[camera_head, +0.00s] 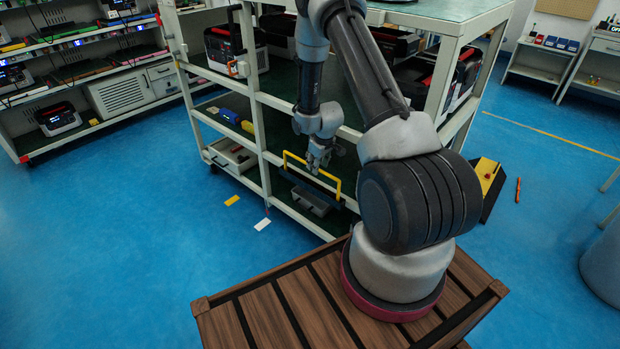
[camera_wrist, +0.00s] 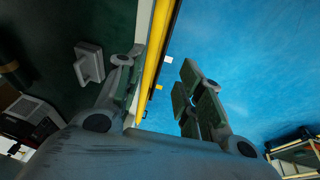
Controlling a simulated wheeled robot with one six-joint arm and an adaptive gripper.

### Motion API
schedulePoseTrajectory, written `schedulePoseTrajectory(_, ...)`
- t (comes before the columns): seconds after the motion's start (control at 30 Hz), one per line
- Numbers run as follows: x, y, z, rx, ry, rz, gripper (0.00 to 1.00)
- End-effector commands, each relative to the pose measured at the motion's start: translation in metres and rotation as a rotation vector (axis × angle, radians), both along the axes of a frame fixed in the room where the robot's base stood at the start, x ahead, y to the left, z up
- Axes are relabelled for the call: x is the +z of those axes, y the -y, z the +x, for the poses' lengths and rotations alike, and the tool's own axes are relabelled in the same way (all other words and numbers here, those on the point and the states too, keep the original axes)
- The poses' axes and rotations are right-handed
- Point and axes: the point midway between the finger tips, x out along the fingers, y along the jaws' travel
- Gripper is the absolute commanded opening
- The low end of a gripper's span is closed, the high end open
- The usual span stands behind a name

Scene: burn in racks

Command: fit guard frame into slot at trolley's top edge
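The guard frame (camera_head: 296,157) is a yellow bar frame with a dark lower panel, standing at the front edge of the trolley's (camera_head: 262,130) lower shelf. In the wrist view, its yellow bar (camera_wrist: 155,55) runs lengthwise between the fingers, nearer the left one. My gripper (camera_head: 318,166) points down at the frame's top bar. In the wrist view, my gripper (camera_wrist: 158,88) has its fingers apart and does not appear closed on the bar. The trolley's green top (camera_head: 440,10) is partly in view. I cannot make out a slot along its edge.
A grey block (camera_head: 312,200) sits beside the frame, also in the wrist view (camera_wrist: 89,63). A blue and yellow item (camera_head: 236,120) and an open drawer box (camera_head: 232,154) are to the left. A yellow-black wedge (camera_head: 488,180) lies right.

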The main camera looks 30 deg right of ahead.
Motion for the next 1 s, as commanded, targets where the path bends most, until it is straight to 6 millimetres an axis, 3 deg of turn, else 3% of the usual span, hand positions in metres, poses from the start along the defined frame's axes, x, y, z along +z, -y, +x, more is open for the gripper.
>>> schedulePoseTrajectory(0.03,0.005,0.001,0.017,0.027,0.057,-0.010,0.37)
schedulePoseTrajectory(0.1,0.009,0.001,0.031,0.057,0.109,-0.021,0.37)
schedulePoseTrajectory(0.2,0.003,0.001,0.041,0.076,0.135,-0.029,0.37)
schedulePoseTrajectory(0.7,-0.054,-0.004,0.071,0.075,0.133,-0.028,0.37)
schedulePoseTrajectory(0.97,-0.056,-0.004,0.072,0.074,0.135,-0.028,0.37)
schedulePoseTrajectory(1.0,-0.056,-0.004,0.072,0.074,0.135,-0.028,0.30)
